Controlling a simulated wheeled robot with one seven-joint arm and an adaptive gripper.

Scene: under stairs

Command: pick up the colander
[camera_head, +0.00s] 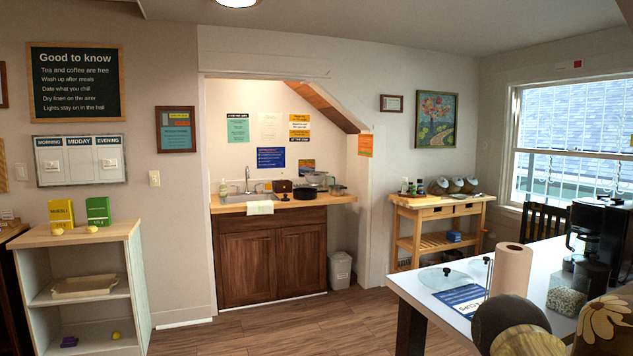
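No colander can be made out for certain. A small greyish metal item (317,178) stands at the back right of the sink counter (335,200) in the lit alcove; it may be the colander or a dish rack, too small to tell. A black pot (305,192) stands in front of it. A small grey container (338,189) is to its right. My gripper is not in view.
A white table (430,290) with a paper roll (511,268), glass lid (445,279) and black coffee machine (600,235) fills the right foreground. A low shelf (80,237) stands left. A wooden trolley (437,206) stands beyond. Open floor leads to the sink cabinet (270,255).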

